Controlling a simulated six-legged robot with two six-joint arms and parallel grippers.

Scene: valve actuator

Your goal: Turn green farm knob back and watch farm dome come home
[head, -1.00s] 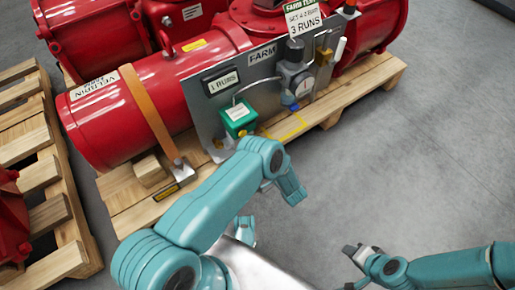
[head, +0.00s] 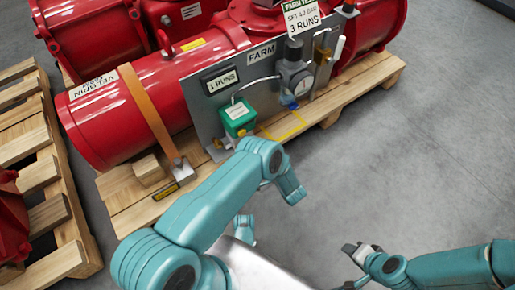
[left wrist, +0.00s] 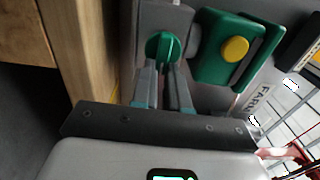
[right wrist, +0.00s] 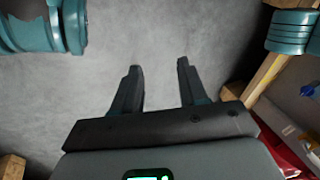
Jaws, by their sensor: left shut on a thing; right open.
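The green farm knob (left wrist: 160,47) shows in the left wrist view on a grey block beside a green box (left wrist: 235,50) with a yellow button. My left gripper (left wrist: 162,68) is shut on the knob, one finger at each side. In the head view the green box (head: 238,117) sits low on the grey FARM panel (head: 205,118); my left arm hides the knob and left gripper there. My right gripper (head: 357,262) is open and empty over the floor; it also shows in the right wrist view (right wrist: 158,75). I cannot tell which part is the farm dome.
Red actuator cylinders (head: 95,125) lie on a wooden pallet (head: 120,195). A second pallet (head: 60,235) stands at left. Grey floor (head: 420,150) is clear at right.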

